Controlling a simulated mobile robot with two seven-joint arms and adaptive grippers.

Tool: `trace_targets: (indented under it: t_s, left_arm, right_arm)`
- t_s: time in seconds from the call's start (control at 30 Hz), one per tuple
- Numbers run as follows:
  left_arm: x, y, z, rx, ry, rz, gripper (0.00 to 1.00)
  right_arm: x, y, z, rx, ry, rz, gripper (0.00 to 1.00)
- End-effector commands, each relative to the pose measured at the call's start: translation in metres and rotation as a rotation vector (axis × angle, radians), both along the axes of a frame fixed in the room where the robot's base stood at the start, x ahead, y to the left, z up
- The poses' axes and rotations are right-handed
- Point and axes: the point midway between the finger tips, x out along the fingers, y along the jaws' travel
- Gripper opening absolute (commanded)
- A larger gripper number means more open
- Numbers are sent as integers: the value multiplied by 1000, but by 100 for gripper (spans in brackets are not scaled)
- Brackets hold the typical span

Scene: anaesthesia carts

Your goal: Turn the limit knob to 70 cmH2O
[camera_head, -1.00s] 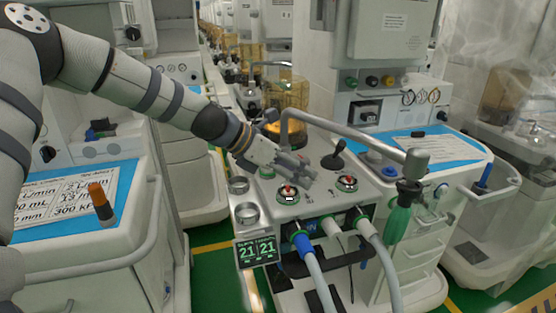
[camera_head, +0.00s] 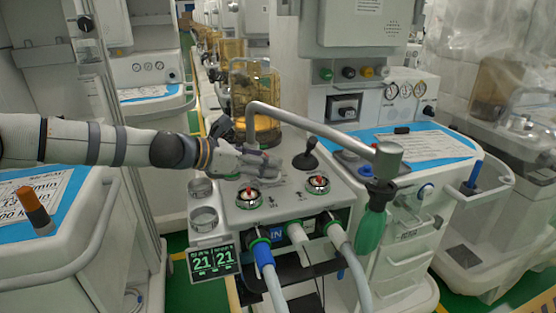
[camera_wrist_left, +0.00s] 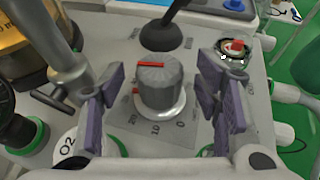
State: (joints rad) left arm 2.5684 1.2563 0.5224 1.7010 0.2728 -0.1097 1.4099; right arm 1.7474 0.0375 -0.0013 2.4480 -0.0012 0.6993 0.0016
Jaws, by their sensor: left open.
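The limit knob (camera_wrist_left: 158,85) is a grey ribbed dial with a red pointer mark at its top left, in the middle of the left wrist view. Printed numbers 20, 10 and 0 show on the panel along its near side. My left gripper (camera_wrist_left: 163,105) is open, with one purple-grey finger on each side of the knob and gaps showing between. In the head view my left gripper (camera_head: 264,163) is low over the cart's top panel (camera_head: 285,204) and hides the knob. My right gripper is not in view.
Two red-centred round fittings (camera_head: 249,196) (camera_head: 318,183) sit at the panel's front. A black lever (camera_head: 306,157) stands beyond the gripper. A metal pipe arm (camera_head: 315,127) crosses above the panel. Hoses (camera_head: 267,270) hang in front, beside a small display (camera_head: 213,260).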

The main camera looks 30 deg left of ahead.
Motion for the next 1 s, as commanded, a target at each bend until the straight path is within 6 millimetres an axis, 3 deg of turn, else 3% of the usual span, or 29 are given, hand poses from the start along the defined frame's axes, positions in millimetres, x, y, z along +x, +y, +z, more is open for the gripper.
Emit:
trace_targets:
  t_s: [0.27,0.47,0.77,1.0]
  left_arm:
    - [0,0,2,0,-3,1,55]
    - [0,0,2,0,-3,0,10]
    - [1,1,1,2,-2,-29,10]
    - [3,4,0,3,1,-162,10]
  right_arm:
    - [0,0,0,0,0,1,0]
    - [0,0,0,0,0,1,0]
    - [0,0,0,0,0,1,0]
    - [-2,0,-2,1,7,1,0]
